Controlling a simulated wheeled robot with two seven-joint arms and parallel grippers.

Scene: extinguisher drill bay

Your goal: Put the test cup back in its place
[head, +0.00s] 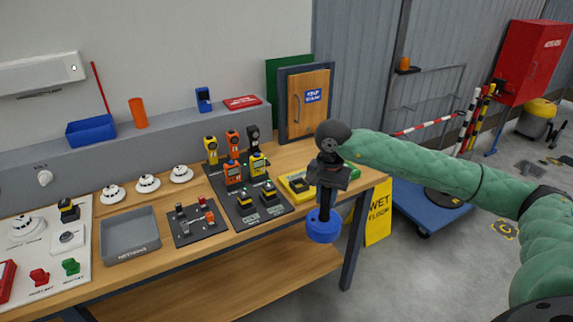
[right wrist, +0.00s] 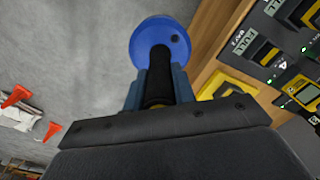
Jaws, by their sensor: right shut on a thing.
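My right gripper (head: 326,192) hangs in front of the workbench's right end and points down. It is shut on the black stem of a blue round piece, which looks like the test cup (head: 323,228). The cup hangs below the fingers over open floor, clear of the bench edge. In the right wrist view the cup (right wrist: 160,42) shows its blue round face beyond the fingers of the gripper (right wrist: 158,90), with the dark stem between them. My left gripper is not in view. I cannot tell which spot is the cup's place.
The wooden workbench (head: 262,226) holds a grey tray (head: 128,236), a dark panel of gas meters (head: 222,190), a yellow case (head: 290,188) and white detectors (head: 148,184). An orange tumbler (head: 138,112) stands on the back ledge. A yellow floor sign (head: 379,215) and blue trolley (head: 425,222) stand right.

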